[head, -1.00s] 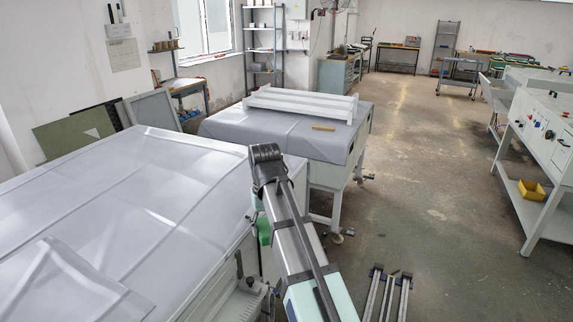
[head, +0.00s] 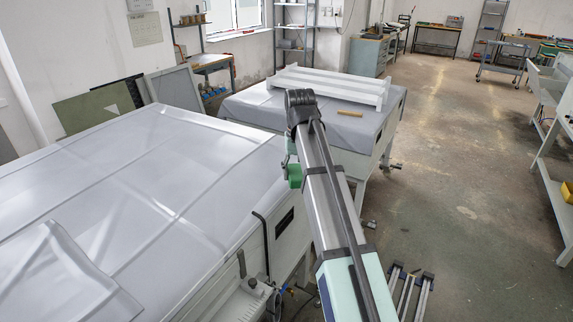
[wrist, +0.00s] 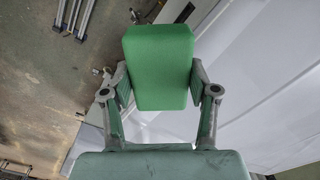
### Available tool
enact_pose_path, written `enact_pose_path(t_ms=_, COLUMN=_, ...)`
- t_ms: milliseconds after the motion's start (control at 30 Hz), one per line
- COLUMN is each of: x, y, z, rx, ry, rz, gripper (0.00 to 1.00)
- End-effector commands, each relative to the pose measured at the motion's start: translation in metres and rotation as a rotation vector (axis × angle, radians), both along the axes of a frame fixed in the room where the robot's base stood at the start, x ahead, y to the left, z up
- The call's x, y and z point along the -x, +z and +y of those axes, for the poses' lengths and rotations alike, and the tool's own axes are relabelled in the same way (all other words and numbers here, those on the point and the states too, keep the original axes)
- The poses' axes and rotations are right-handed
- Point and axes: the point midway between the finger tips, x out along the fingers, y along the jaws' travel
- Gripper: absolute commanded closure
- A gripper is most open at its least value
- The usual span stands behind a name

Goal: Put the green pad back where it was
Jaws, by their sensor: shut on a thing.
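The green pad (wrist: 160,68) is a block with rounded edges. In the wrist view it sits between the two fingers of my gripper (wrist: 160,92), which is shut on it from both sides. In the head view a green part of the pad (head: 295,176) shows at the left of my arm's end, beside the right edge of the large covered table. My gripper's fingers are mostly hidden there behind my arm. The pad is held in the air, with floor and pale cover behind it in the wrist view.
A large table under a grey cover (head: 130,180) fills the left. A second covered table (head: 250,105) stands beyond, bearing a white frame (head: 330,84) and a wooden strip (head: 350,113). Metal rails (head: 410,290) lie on the floor at lower right. Open floor (head: 470,180) lies right.

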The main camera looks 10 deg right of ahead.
Motion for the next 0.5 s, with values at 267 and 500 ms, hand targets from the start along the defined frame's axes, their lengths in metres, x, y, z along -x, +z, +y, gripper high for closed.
enact_pose_path(t_ms=267, x=-0.115, y=0.067, z=0.000, rx=-0.010, ry=-0.373, rz=-0.006, gripper=0.73)
enact_pose_path(t_ms=500, x=-0.184, y=0.113, z=0.000, rx=-0.018, ry=-0.806, rz=0.002, gripper=0.73)
